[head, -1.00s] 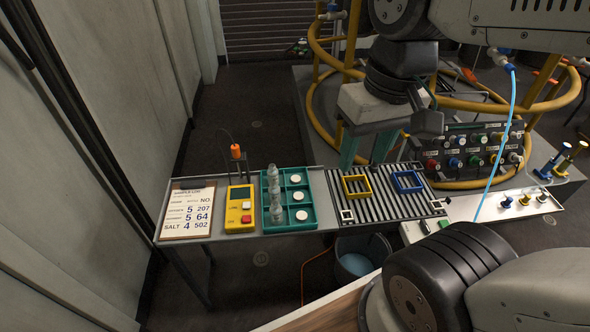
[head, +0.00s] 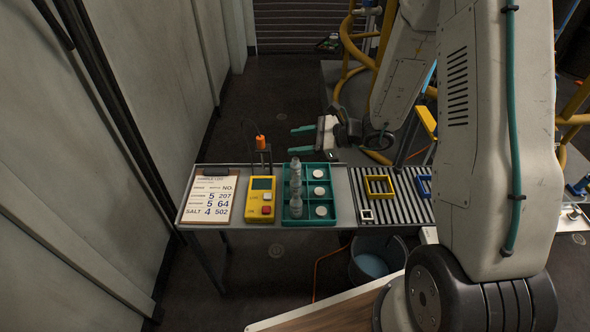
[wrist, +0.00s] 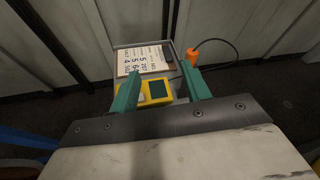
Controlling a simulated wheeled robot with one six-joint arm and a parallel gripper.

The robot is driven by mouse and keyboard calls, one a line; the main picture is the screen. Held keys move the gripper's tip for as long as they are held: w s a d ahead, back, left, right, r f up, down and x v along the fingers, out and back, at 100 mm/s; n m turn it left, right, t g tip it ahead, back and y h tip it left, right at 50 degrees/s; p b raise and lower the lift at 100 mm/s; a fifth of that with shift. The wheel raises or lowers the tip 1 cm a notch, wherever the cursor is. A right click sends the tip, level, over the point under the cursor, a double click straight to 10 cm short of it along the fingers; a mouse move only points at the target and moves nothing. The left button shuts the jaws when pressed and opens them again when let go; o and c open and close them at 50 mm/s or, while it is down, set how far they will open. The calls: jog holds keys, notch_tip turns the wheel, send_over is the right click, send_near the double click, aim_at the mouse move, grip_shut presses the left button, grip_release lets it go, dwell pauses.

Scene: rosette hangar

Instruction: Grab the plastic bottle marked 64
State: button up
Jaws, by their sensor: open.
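Clear plastic bottles (head: 295,186) stand in the left column of a teal compartment tray (head: 321,222) on the bench. No marking on them is legible, so I cannot tell which is 64. My gripper (head: 292,140) is open and empty, beyond the tray's back edge, with its teal fingers pointing left. In the wrist view the two fingers of my gripper (wrist: 160,76) are apart, with the yellow meter (wrist: 157,92) showing between and beyond them. The bottles are not visible in the wrist view.
A clipboard sheet (head: 209,199) with numbers lies left of the yellow meter. An orange-capped probe (head: 261,143) stands behind the meter. White round lids (head: 319,190) sit in the tray's right column. A ribbed mat with a yellow frame (head: 379,177) lies right. A bucket (head: 371,264) is below.

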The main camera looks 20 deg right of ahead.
aim_at(296, 159)
jog(key=d+f+m+t+h, duration=0.1)
jog(key=d+f+m, duration=0.1)
jog(key=f, duration=0.2)
jog(key=w+d+f+m+t+h, duration=0.1)
jog(key=d+f+m, duration=0.1)
jog(key=f, duration=0.1)
jog(key=w+d+f+m+t+h, duration=0.1)
jog(key=d+f+m, duration=0.1)
jog(key=f, duration=0.2)
jog(key=shift+w+f, duration=0.25)
jog(key=shift+f, duration=0.05)
jog(key=shift+w+a+f+m, duration=0.4)
jog(key=shift+w+a+f, duration=0.1)
jog(key=shift+w+f, duration=0.3)
jog(key=x, duration=0.5)
jog(key=shift+w+a, duration=0.2)
jog(key=shift+a, duration=0.05)
grip_shut()
